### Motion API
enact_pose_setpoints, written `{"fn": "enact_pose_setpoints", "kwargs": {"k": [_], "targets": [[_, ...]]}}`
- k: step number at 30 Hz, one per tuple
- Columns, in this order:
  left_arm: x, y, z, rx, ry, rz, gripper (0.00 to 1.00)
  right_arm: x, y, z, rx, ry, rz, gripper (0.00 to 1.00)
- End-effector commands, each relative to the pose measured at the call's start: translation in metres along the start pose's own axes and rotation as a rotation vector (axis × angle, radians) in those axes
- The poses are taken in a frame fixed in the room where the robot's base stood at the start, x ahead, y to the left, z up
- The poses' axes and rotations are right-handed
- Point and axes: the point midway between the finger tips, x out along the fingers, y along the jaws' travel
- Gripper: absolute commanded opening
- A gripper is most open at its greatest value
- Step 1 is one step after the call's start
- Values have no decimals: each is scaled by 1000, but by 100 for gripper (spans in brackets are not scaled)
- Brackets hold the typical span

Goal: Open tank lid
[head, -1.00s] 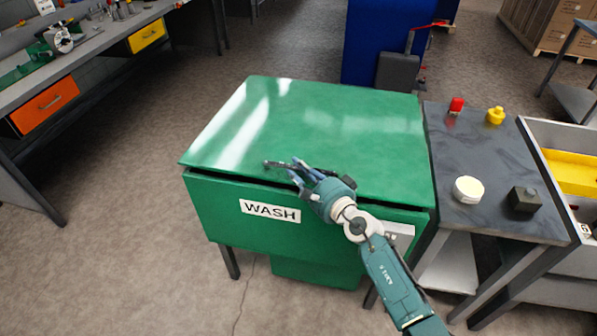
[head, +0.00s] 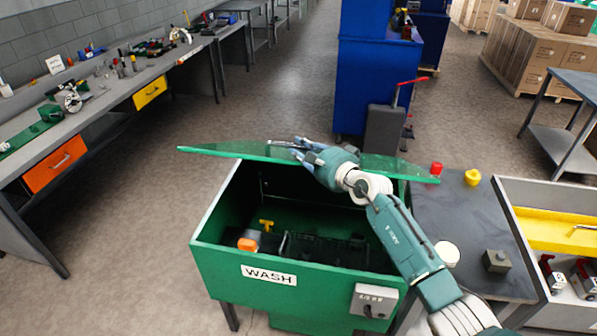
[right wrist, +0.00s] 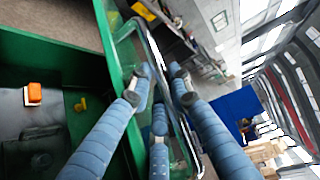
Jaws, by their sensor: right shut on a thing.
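The green wash tank (head: 225,262) stands in the middle of the head view with its WASH label facing me. Its green lid (head: 215,152) is raised well off the front rim, seen nearly edge-on, and the inside shows. My right gripper (head: 300,150) is at the lid's front edge, shut on the lid handle. In the right wrist view the blue fingers (right wrist: 158,88) close around the metal handle bar (right wrist: 158,58). An orange-topped item (head: 247,244) and a yellow item (head: 266,225) are inside the dark tank. My left gripper is not in view.
A grey side table right of the tank holds a red item (head: 436,169), a yellow item (head: 472,177), a white round item (head: 447,254) and a dark block (head: 496,261). A blue cabinet (head: 375,85) stands behind. Floor left of the tank is clear.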

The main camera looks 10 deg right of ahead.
Motion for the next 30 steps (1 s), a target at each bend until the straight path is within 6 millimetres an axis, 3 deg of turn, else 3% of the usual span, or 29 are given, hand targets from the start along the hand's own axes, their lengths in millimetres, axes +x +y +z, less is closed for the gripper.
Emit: {"fn": "enact_pose_setpoints", "kwargs": {"k": [1,8,24,25,27,30], "targets": [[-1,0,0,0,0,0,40,3,-16,-3,9,1,0,0],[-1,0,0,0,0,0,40,12,-42,-12,49,0,40,0],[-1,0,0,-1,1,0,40,15,-49,-14,66,-1,54,0],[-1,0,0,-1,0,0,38,15,-49,-14,66,-1,54,0],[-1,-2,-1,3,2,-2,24,15,-49,-14,66,-1,54,0],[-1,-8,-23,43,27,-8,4,15,-49,-14,66,-1,54,0]]}}
